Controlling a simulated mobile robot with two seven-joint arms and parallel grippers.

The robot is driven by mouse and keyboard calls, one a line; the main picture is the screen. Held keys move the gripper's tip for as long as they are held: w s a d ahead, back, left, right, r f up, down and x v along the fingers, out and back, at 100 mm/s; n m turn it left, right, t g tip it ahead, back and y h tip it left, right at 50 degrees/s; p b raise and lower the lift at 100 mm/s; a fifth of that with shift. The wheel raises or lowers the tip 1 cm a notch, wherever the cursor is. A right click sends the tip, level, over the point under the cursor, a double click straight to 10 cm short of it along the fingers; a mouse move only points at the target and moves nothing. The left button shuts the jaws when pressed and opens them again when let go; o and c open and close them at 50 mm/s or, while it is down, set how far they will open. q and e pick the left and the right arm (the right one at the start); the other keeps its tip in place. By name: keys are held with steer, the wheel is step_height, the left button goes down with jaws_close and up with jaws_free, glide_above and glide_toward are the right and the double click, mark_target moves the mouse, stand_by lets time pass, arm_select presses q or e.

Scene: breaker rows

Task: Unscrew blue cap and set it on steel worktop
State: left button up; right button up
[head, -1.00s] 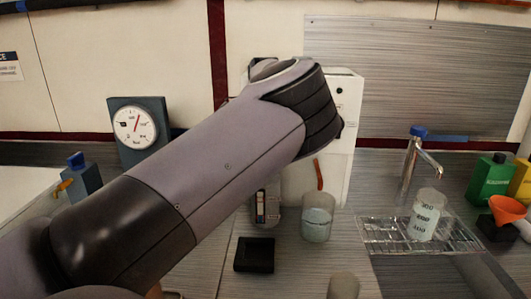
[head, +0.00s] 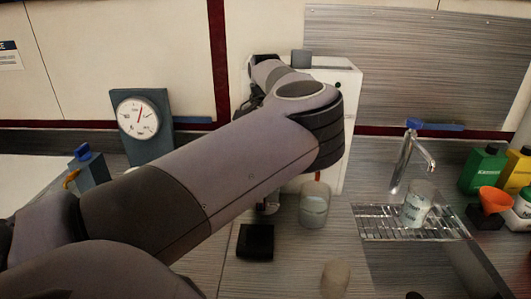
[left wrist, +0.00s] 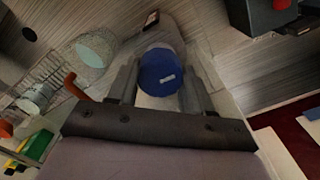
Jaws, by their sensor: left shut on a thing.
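The blue cap (left wrist: 160,72) sits between the two fingers of my left gripper (left wrist: 160,80) in the left wrist view. The fingers are shut on its sides. A pale bottle (left wrist: 162,36) with a dark label lies in line behind the cap. I cannot tell whether cap and bottle still touch. In the head view my left arm hides the cap and most of the bottle; only the bottle's lower part (head: 268,206) shows below my arm. The grey steel worktop (head: 285,265) spreads in front of it. My right gripper is in neither view.
A glass beaker (head: 314,206) stands close right of the bottle, and a small black block (head: 256,242) in front. A dial gauge (head: 139,120) stands left.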

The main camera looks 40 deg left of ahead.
arm_select(q)
steer(key=o, duration=0.9)
steer(key=m+b, duration=0.1)
steer(key=m, duration=0.8)
steer(key=shift+m+b, duration=0.3)
steer(key=shift+b, duration=0.1)
steer(key=m, duration=0.4)
steer(key=shift+b, duration=0.4)
steer(key=m, duration=0.4)
steer(key=shift+m+b, duration=0.4)
